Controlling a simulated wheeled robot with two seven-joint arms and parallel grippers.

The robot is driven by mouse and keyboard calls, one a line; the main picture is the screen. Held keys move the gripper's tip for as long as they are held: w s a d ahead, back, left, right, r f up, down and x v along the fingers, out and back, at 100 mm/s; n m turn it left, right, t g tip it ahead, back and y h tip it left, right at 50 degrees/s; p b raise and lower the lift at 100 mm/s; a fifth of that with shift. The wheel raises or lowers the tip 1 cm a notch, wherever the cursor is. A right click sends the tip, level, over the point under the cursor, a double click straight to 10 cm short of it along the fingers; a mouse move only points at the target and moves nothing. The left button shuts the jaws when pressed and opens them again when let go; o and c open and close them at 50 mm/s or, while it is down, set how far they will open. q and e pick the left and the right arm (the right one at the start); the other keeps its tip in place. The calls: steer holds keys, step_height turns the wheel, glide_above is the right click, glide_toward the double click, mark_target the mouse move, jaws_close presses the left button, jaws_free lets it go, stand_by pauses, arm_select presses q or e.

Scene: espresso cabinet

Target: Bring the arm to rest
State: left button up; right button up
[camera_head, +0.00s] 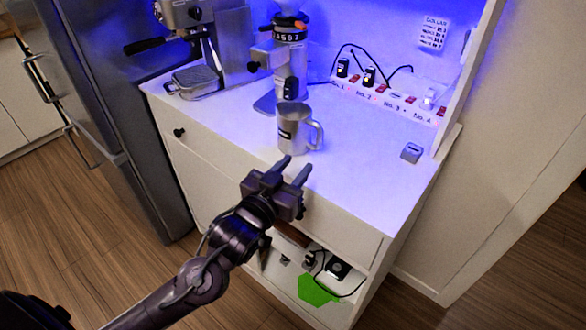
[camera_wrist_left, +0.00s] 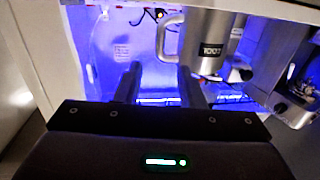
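My left gripper (camera_head: 297,170) is open and empty in front of the cabinet's front edge, just short of a metal cup. The metal cup (camera_head: 293,131) stands upright on the white cabinet top (camera_head: 365,160), with its handle to the right. In the left wrist view, the gripper's two fingers (camera_wrist_left: 158,85) are apart with nothing between them. The cup (camera_wrist_left: 208,42) shows there just beyond the fingers, and they look clear of it. My right gripper is in neither view.
An espresso machine (camera_head: 200,45) and a grinder (camera_head: 290,55) stand at the back. A power strip (camera_head: 395,101) with plugs runs along the back right. A small grey object (camera_head: 411,152) lies at the right. An open shelf (camera_head: 285,283) below holds cables. A fridge (camera_head: 110,90) stands left.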

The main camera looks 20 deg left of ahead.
arm_select(q)
steer(key=s+a+f+g+y, duration=0.3)
steer(key=s+f+g, duration=1.15)
steer(key=s, duration=0.45)
steer(key=s+f, duration=0.3)
steer(key=f, duration=3)
steer(key=s+a+f+g, duration=0.1)
steer(key=s+f, duration=0.7)
steer(key=s, duration=0.1)
steer(key=s+a+f+g, duration=0.1)
steer(key=s+a+f, duration=0.1)
steer(key=s+f, duration=0.6)
steer(key=shift+s+a, duration=0.25)
steer(key=shift+s, duration=0.65)
